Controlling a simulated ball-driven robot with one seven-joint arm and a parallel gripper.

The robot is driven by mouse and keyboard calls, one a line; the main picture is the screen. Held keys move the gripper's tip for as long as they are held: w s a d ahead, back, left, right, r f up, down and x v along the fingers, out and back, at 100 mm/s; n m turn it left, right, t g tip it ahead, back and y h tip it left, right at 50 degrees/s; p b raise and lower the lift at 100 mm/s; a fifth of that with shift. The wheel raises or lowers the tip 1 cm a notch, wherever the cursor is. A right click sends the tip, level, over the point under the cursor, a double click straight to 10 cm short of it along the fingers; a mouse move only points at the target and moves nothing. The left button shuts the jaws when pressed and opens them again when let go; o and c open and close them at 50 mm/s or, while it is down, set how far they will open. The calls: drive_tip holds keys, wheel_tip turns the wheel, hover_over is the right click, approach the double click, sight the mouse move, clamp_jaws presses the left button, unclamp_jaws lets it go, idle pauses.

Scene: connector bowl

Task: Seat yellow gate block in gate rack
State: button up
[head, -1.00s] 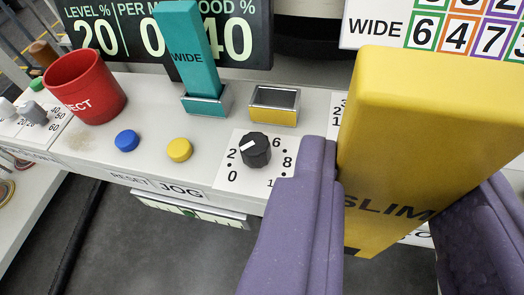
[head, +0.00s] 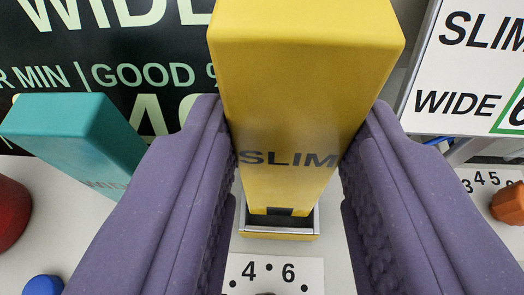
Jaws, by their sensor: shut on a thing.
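The yellow gate block (head: 300,90), marked SLIM, stands upright between the purple fingers of my gripper (head: 290,165) in the head view. The gripper is shut on it. The gate rack's yellow-fronted slot (head: 278,233) has a metal rim and lies directly below and behind the block. The block's lower end overlaps the slot opening in the picture, with a dark part of the opening showing at its foot. I cannot tell whether the block's end is inside the slot or just above it. The teal block (head: 75,140), marked WIDE, stands to the left, partly hidden by the left finger.
A dial plate (head: 272,275) lies just in front of the slot. A blue button (head: 43,286) and a red cup (head: 10,212) are at the left. An orange knob (head: 508,204) is at the right. A dark display board (head: 120,60) and a white sign (head: 465,70) stand behind.

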sight(284, 185)
wheel_tip(284, 185, down, 3)
drive_tip(key=shift+f+b, duration=0.2)
drive_tip(key=shift+b, duration=0.45)
drive_tip(key=shift+r, duration=0.2)
drive_tip(key=o, duration=1.1)
drive_tip(key=shift+f, duration=0.15)
drive_tip(key=shift+c, duration=0.2)
